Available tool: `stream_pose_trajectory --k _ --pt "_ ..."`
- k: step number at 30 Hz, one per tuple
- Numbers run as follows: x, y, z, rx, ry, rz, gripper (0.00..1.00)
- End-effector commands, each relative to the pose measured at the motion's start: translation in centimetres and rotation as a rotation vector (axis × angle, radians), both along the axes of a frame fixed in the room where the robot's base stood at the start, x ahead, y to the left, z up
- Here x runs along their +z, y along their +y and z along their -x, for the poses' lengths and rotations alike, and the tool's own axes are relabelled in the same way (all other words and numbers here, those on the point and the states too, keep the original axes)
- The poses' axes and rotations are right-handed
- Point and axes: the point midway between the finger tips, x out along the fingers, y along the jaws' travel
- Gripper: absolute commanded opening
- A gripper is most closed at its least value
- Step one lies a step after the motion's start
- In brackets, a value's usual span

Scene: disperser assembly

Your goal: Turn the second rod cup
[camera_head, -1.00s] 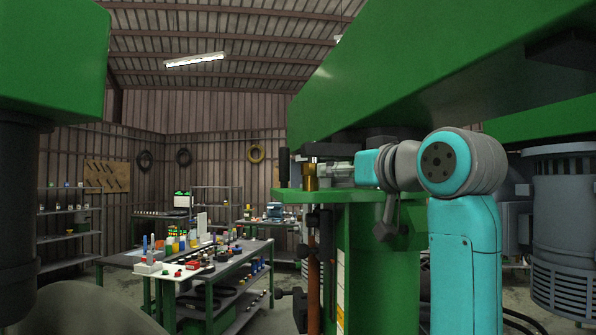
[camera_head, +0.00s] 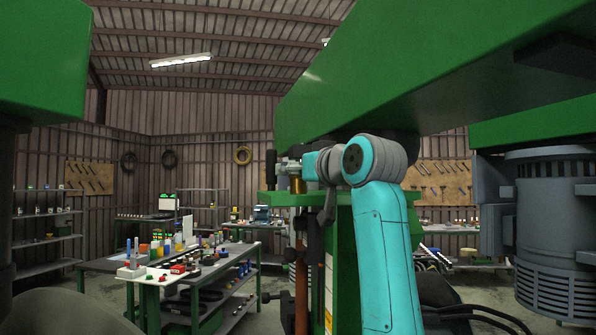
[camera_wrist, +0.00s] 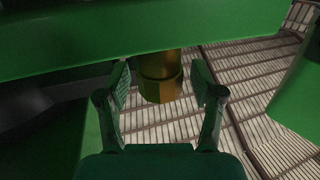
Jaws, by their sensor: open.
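The rod cup is a brass, faceted piece (camera_head: 297,185) on the green machine's bracket in the head view, above a copper-coloured rod (camera_head: 301,270). In the wrist view the brass cup (camera_wrist: 160,88) hangs below a green beam, between the two fingers. My gripper (camera_wrist: 161,76) is open, with one finger on each side of the cup and gaps showing on both sides. In the head view my gripper (camera_head: 288,168) is small and partly hidden, close to the cup's upper end. I cannot tell whether it touches the cup.
A large green machine beam (camera_head: 420,75) hangs over my arm. A grey motor housing (camera_head: 555,225) stands at the right. A workbench (camera_head: 225,262) with bottles and small parts is at the left. Shelves (camera_head: 45,240) line the wall.

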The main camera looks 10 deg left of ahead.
Motion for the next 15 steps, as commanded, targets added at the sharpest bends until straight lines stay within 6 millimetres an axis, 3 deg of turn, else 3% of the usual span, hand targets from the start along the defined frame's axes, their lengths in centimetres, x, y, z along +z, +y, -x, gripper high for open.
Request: stream_pose_trajectory --k 8,15 --pt "-0.03 0.10 -0.12 0.000 0.000 0.000 0.67" --pt "-0.03 0.09 -0.12 0.000 0.000 0.000 0.09"
